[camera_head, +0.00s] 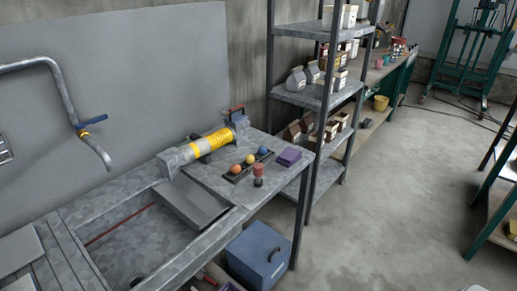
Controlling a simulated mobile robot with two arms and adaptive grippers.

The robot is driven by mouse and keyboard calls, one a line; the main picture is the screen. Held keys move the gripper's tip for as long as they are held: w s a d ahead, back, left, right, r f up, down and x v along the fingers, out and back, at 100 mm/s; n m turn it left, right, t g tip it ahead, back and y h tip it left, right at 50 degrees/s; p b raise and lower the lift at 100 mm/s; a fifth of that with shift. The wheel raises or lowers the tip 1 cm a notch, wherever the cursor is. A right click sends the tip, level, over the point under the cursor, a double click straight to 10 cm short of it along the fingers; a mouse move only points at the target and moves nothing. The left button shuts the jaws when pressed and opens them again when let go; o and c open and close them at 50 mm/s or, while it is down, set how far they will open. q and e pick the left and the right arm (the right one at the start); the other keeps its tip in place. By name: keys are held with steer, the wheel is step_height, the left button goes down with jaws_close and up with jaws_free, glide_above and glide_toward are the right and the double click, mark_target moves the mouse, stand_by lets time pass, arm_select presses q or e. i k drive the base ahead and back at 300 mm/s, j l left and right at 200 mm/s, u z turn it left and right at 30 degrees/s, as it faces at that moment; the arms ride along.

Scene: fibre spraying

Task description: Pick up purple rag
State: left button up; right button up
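A small purple block-like item (289,157), which looks like the folded purple rag, lies flat on the grey metal bench top (215,182). It is near the bench's right end, to the right of a dark tray with several coloured balls (249,160). A red-topped object (258,171) stands just in front of the tray, to the left of the purple item. Neither of my grippers is in view.
A yellow-wrapped cylinder (208,145) in a grey fixture stands behind the tray. The bench has a sink (140,245) with a blue-handled tap (92,122). A metal shelf rack (318,100) stands beyond the bench. A blue box (258,255) sits below.

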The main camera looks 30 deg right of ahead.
mark_target(290, 156)
steer(key=i+l+u, duration=0.15)
steer(key=l+u, duration=0.2)
steer(key=l, duration=1)
steer(key=l+u, duration=0.4)
steer(key=l, duration=1)
